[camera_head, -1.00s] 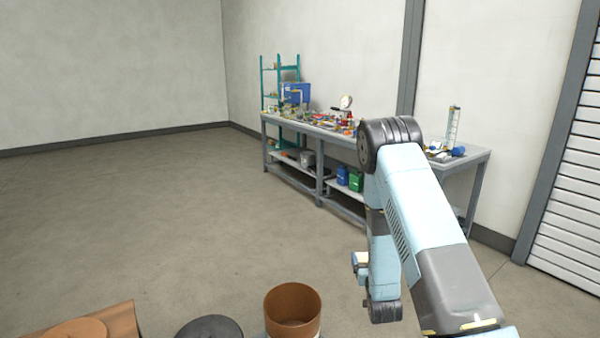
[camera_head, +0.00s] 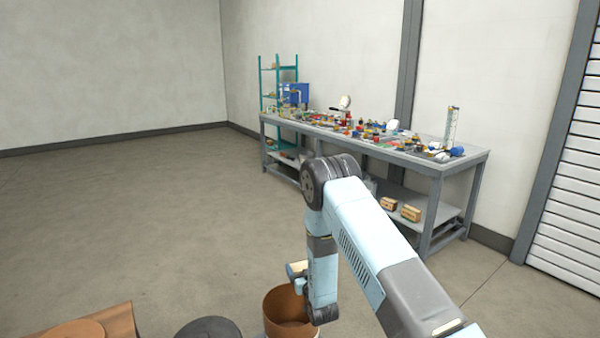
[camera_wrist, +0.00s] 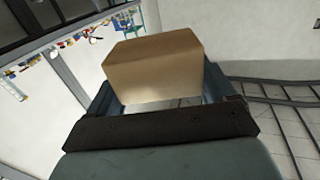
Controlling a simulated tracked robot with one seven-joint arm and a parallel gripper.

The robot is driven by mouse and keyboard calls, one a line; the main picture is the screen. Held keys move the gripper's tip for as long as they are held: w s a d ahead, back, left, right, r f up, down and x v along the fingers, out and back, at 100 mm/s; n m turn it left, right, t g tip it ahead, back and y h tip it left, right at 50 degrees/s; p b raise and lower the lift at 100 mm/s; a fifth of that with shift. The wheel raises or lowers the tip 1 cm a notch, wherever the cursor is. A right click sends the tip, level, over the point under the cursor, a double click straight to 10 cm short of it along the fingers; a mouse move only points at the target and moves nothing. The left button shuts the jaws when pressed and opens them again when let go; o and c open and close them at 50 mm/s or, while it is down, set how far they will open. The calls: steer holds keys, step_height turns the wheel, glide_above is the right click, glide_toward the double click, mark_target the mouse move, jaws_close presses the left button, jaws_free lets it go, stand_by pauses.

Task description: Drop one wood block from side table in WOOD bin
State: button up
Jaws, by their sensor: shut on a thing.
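My gripper (camera_wrist: 165,90) is shut on a tan wood block (camera_wrist: 155,68), which shows between the fingers in the wrist view. In the head view my arm bends down over the front of the scene, and a small tan piece (camera_head: 298,268) shows beside its lower end; I cannot tell if this is the held block. A brown round open bin (camera_head: 279,305) stands at the bottom centre, partly hidden by my arm. No label on it can be read. My lower arm overlaps its right side in the picture; the height above it is unclear.
A dark round top (camera_head: 208,328) and an orange-brown piece (camera_head: 85,328) are left of the bin. A long grey table (camera_head: 462,160) full of small parts stands along the wall, with wood blocks (camera_head: 410,213) on its lower shelf. A green shelf (camera_head: 278,68) stands behind. The middle floor is clear.

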steer(key=shift+a+f, duration=0.2)
steer(key=shift+a, duration=0.25)
steer(key=shift+a+f, duration=0.2)
steer(key=shift+a, duration=0.25)
steer(key=shift+f, duration=2.95)
steer(key=o, duration=0.9)
steer(key=shift+s, duration=0.1)
steer(key=v, duration=1.3)
steer(key=shift+s+d, duration=0.25)
